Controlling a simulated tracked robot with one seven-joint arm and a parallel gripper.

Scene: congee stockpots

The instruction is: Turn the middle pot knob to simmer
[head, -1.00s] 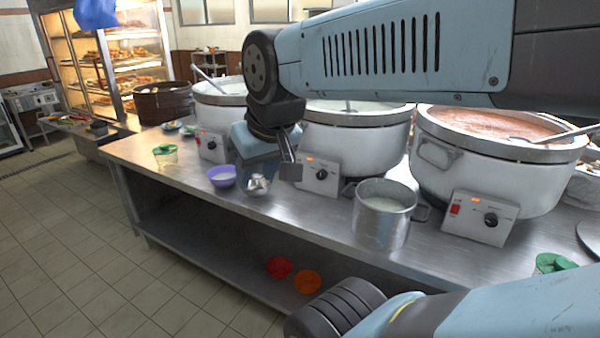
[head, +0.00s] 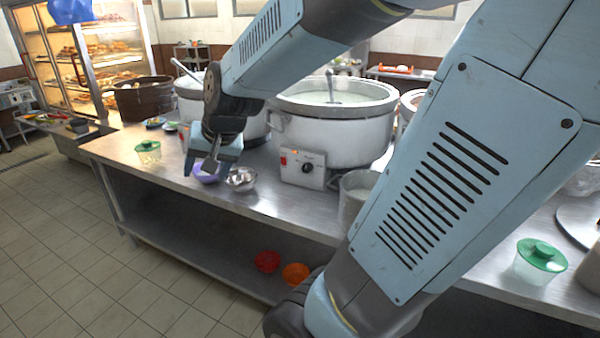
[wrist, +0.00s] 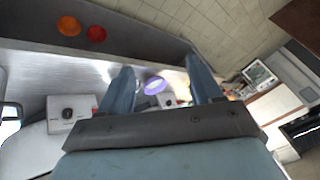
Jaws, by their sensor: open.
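The middle pot (head: 335,140) is a large white stockpot of pale congee on the steel counter. Its control box (head: 290,172) carries a red switch and the black knob (head: 309,168); the setting is too small to read. What looks like the same knob shows at left in the wrist view (wrist: 68,114), outside the fingers. My gripper (head: 205,170) is open and empty, pointing down, left of the box and apart from it. In the wrist view its fingers (wrist: 160,66) stand wide, with the purple bowl (wrist: 155,85) showing between them.
A metal bowl (head: 241,179) stands between my gripper and the control box. A steel pot (head: 355,195) stands right of the box, partly behind my arm. A green-lidded tub (head: 148,152) is at the left; another (head: 540,259) is at the right. The left pot (head: 190,97) stands behind my gripper.

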